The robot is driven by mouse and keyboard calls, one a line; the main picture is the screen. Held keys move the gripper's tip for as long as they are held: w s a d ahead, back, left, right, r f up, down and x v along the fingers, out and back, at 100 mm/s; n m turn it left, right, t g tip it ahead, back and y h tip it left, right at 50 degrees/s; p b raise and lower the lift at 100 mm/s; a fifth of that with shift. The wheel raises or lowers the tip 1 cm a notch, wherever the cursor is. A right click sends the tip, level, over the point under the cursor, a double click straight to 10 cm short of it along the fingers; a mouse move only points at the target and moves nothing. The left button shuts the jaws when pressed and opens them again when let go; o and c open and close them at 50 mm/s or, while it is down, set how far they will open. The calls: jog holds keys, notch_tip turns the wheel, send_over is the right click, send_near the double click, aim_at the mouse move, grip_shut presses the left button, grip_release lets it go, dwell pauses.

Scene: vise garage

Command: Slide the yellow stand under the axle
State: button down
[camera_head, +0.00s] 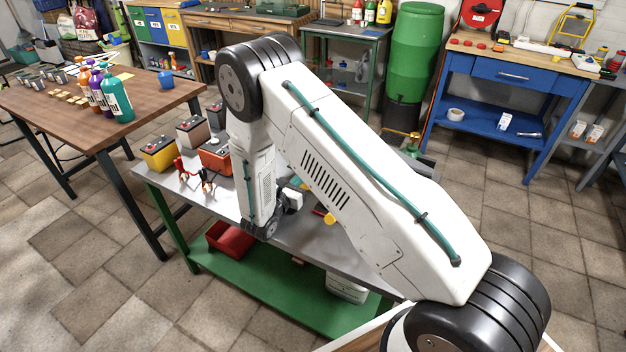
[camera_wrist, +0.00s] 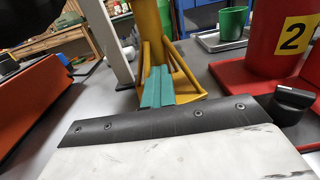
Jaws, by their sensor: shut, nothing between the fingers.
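In the wrist view, the yellow stand (camera_wrist: 149,22) stands upright on the grey bench top, with slanted struts and a flat yellow foot. My gripper (camera_wrist: 158,82) points at it with its teal fingers shut together and empty. The fingertips are at the lower part of the stand, between its struts; I cannot tell whether they touch it. The stand's top is cut off by the picture edge. I cannot make out the axle in either view. In the head view, my own arm hides most of the work area.
In the wrist view, a red cylinder marked 2 (camera_wrist: 272,35) on a red base and a black knob (camera_wrist: 291,101) are close on the right. An orange-red object (camera_wrist: 35,95) is on the left. A green cup (camera_wrist: 233,22) stands behind. Batteries (camera_head: 160,152) crowd the bench's left end.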

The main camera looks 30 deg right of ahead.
jog(key=shift+w, duration=0.25)
jog(key=shift+s+a, duration=0.15)
jog(key=shift+a, duration=0.15)
jog(key=v, duration=1.3)
jog(key=shift+s+r, duration=0.1)
jog(key=shift+s, duration=0.2)
jog(key=s+d+r+m+g+y, duration=0.1)
jog(key=s+d+r+m+g, duration=0.35)
jog(key=r, duration=0.35)
jog(key=s+d+r+m+g, duration=0.3)
jog(key=d+r+m, duration=0.15)
jog(key=r, duration=0.25)
jog(key=s+d+r+m+g+y, duration=0.1)
jog(key=s+d+r+m+g, duration=0.3)
jog(key=r, duration=0.4)
jog(key=s+a+r+m+t+y, duration=0.1)
jog(key=s+r+m+y, duration=0.4)
jog(key=s, duration=0.5)
jog(key=s+a+r+m+t+y, duration=0.1)
jog(key=s+a+r+m+y, duration=0.2)
jog(key=s, duration=0.8)
jog(key=shift+s+a+r+m+y, duration=0.25)
jog(key=shift+r+m+y, duration=0.7)
jog(key=shift+m+y, duration=1.25)
